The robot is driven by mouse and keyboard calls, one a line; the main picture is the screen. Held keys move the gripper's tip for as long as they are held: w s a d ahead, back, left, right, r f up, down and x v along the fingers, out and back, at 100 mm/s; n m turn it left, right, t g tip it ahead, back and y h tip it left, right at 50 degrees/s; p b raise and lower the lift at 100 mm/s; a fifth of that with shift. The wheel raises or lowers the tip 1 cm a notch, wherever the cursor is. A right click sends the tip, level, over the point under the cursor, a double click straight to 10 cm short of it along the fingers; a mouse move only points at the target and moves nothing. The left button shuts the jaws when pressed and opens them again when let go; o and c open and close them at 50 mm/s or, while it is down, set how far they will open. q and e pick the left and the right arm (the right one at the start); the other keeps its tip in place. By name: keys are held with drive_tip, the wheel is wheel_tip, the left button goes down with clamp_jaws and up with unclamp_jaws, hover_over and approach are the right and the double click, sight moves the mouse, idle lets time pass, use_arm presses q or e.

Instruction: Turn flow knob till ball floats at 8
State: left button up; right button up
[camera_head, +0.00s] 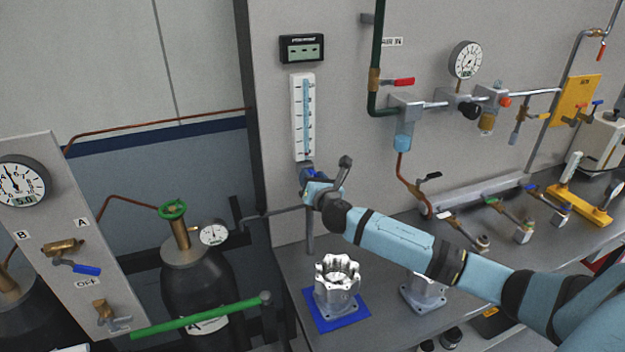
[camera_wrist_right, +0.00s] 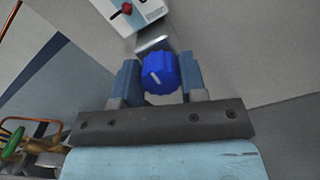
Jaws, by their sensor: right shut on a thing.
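The flowmeter (camera_head: 298,120) is a tall white plate with a light blue tube and scale on the grey wall panel. The ball looks like a small reddish spot near the tube's bottom in the head view; the scale numbers are too small to read. The wrist view shows the flowmeter's lower end (camera_wrist_right: 150,12) with a red ball (camera_wrist_right: 127,9). My left gripper is out of view.
A digital display (camera_head: 302,48) is above the flowmeter. A dark green pipe (camera_head: 377,60) with a red-handled valve (camera_head: 399,82) runs to the right. A silver housing (camera_head: 336,287) stands on a blue mat (camera_head: 349,320) on the bench below. A gas cylinder (camera_head: 190,280) stands at lower left.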

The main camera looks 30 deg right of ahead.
drive_tip(key=m+b, duration=0.1)
drive_tip(key=m, duration=0.4)
drive_tip(key=shift+f, duration=0.1)
drive_tip(key=m+b, duration=0.1)
drive_tip(key=m, duration=0.4)
drive_tip(key=shift+d+m, duration=0.1)
drive_tip(key=shift+m, duration=0.2)
drive_tip(key=m+b, duration=0.1)
drive_tip(key=m, duration=0.8)
drive_tip(key=shift+m, duration=0.4)
drive_tip(key=m+p, duration=0.1)
drive_tip(key=m, duration=0.5)
drive_tip(key=shift+f+p, duration=0.1)
drive_tip(key=shift+p, duration=0.3)
drive_tip(key=m+p, duration=0.1)
drive_tip(key=m, duration=0.5)
drive_tip(key=m+p, duration=0.1)
drive_tip(key=m, duration=0.1)
drive_tip(key=m+p, duration=0.1)
drive_tip(key=m, duration=0.1)
drive_tip(key=shift+a, duration=0.25)
drive_tip(key=shift+m+p, duration=1.05)
drive_tip(key=shift+m, duration=1.75)
